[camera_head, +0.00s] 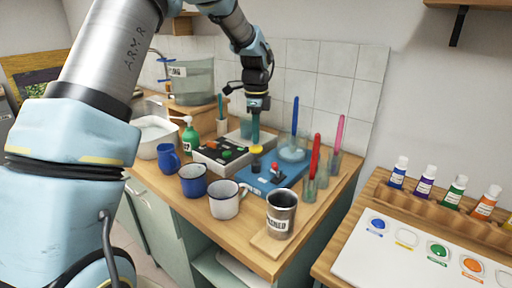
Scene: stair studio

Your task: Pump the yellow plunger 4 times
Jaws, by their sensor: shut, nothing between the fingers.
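My gripper is shut with nothing held.
A dark-topped box (211,158) with coloured buttons and a blue board (262,185) with a red knob lie close by. Clear tubes with brushes (311,188) stand right. Blue mugs (193,181), a white mug (225,204) and a metal cup (281,212) line the front.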

